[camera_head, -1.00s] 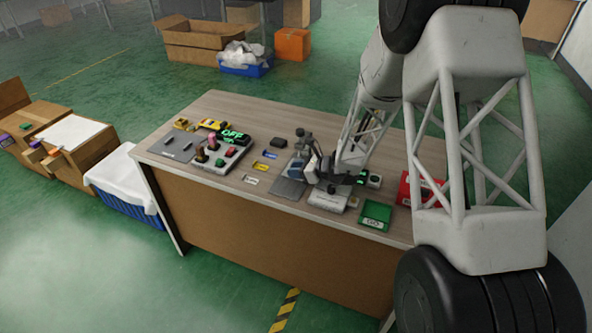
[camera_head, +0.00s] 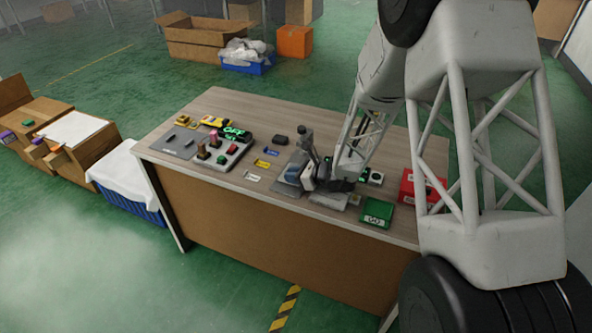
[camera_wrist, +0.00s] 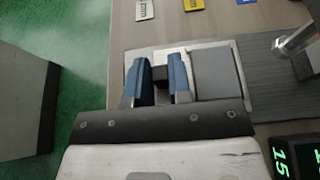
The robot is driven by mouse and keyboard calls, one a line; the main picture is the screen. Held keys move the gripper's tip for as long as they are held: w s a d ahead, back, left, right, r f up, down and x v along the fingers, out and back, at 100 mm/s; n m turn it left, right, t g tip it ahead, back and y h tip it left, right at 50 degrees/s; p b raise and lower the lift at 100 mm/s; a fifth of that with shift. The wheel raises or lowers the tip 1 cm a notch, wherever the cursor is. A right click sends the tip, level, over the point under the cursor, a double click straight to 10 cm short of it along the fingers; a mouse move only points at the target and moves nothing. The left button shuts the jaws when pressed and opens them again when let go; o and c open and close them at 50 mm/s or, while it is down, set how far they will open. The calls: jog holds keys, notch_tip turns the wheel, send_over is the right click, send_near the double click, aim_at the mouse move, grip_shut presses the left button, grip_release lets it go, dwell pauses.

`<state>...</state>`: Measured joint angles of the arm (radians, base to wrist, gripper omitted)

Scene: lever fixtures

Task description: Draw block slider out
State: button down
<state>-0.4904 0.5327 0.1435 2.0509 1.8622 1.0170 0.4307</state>
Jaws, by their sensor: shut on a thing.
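The block slider is a small dark block (camera_wrist: 160,76) on a pale metal base with a grey square plate (camera_wrist: 215,72), seen in the wrist view. My gripper (camera_wrist: 160,84) has its two blue fingers on either side of the block and is shut on it. In the head view my gripper (camera_head: 309,181) is low over the table, near its front edge. The arm and gripper hide the block there. A pale base (camera_head: 327,199) shows just in front of the gripper.
In the wrist view a metal lever (camera_wrist: 296,40) stands at right, with a green-lit display (camera_wrist: 280,157) below it. In the head view a green GO tray (camera_head: 377,212) and a red box (camera_head: 408,187) are right of the gripper. Several button and switch fixtures (camera_head: 222,150) are left.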

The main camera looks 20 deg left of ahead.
aim_at(287, 192)
jog(key=shift+s+a, duration=0.1)
jog(key=shift+s, duration=2)
jog(key=c, duration=1.3)
grip_release()
jog(key=shift+w+d+r, duration=0.1)
jog(key=shift+d+r, duration=0.15)
jog(key=shift+d, duration=0.35)
jog(key=shift+v, duration=3.3)
jog(key=shift+f, duration=0.1)
